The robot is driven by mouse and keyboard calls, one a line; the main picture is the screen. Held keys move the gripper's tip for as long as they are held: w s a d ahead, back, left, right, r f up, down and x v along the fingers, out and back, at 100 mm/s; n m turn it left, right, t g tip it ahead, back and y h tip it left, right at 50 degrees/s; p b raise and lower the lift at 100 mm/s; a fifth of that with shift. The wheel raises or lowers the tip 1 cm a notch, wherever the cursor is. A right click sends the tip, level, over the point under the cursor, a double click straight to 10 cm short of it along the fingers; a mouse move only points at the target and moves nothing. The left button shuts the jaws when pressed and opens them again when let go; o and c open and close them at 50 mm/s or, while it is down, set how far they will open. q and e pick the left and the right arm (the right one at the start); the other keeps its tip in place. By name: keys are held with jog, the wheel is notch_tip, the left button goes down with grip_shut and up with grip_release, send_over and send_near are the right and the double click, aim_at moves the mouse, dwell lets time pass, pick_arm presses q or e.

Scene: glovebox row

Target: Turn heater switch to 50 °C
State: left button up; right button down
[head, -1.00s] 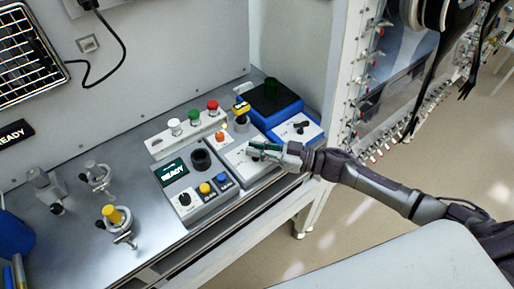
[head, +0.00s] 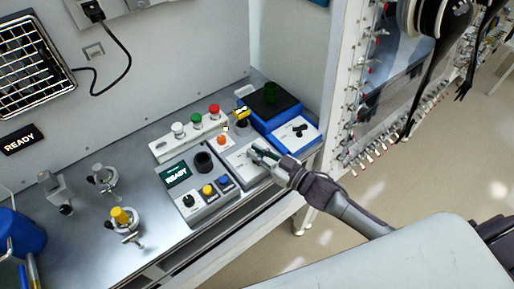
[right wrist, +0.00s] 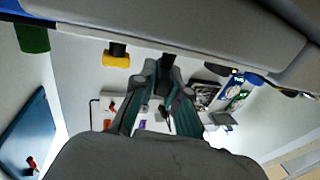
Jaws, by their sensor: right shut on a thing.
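A light grey control box (head: 239,164) stands near the front edge of the bench, between a grey panel and a blue unit. My right gripper (head: 257,152) is at its top face, reaching in from the right. It is shut on a small dark knob (right wrist: 167,63), which the right wrist view shows between the fingertips. The fingers mostly hide the knob in the head view, so its pointer and any temperature marks cannot be read. My left gripper is not in view.
A blue unit (head: 283,118) with a black top and its own dark knob (head: 299,130) stands close to the right. A yellow-and-black part (head: 242,115) rises behind.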

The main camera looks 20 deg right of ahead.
jog(key=shift+m+t+h, duration=0.8)
jog(key=shift+m+h, duration=0.5)
jog(key=shift+h, duration=0.6)
jog(key=c, duration=1.2)
grip_release()
jog(key=shift+s, duration=0.15)
jog(key=v, duration=1.1)
jog(key=shift+s, duration=0.35)
jog(key=shift+d+f, duration=0.15)
jog(key=shift+f, duration=0.1)
